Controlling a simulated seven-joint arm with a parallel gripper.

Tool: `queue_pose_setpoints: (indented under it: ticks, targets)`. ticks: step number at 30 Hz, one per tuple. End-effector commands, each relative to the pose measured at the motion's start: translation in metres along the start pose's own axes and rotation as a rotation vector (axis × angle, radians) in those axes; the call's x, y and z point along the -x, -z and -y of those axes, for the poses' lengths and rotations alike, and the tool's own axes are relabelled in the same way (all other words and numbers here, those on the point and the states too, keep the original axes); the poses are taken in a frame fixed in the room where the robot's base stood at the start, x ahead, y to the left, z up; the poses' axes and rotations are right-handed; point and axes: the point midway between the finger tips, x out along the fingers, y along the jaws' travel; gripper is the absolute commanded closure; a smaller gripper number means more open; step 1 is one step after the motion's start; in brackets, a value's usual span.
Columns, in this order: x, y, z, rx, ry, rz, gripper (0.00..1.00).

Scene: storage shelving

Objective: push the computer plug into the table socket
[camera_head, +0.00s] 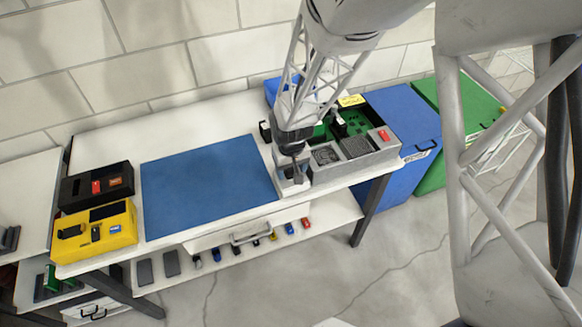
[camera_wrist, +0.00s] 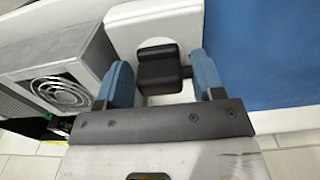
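In the wrist view the black computer plug (camera_wrist: 160,68) lies between the blue fingers of my gripper (camera_wrist: 160,62). Behind the plug is a white rounded block (camera_wrist: 122,28) with a pale round recess, which looks like the table socket; the plug covers part of the recess. How deep the plug sits is hidden. In the head view my gripper (camera_head: 291,178) points down at this white block (camera_head: 288,188) at the table's front edge, and the plug is not distinguishable there.
The open grey computer case (camera_head: 355,165) with fans stands close right of the block in the head view. A blue mat (camera_head: 205,185) lies to the left, clear. Yellow (camera_head: 97,232) and black (camera_head: 95,186) boxes stand far left. Blue (camera_head: 408,150) and green bins stand right.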

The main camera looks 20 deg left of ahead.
Motion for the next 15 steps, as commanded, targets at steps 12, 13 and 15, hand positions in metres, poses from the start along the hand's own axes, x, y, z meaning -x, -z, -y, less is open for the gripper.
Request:
queue_pose_setpoints:
  ticks: [12, 13, 15]
  targets:
    - [0.0012, -0.0002, 0.0000, 0.000, 0.000, 0.000, 0.28]
    - [0.0019, -0.0001, 0.0000, 0.000, 0.000, 0.000, 0.28]
    - [0.0046, -0.0001, 0.0000, 0.000, 0.000, 0.000, 0.28]
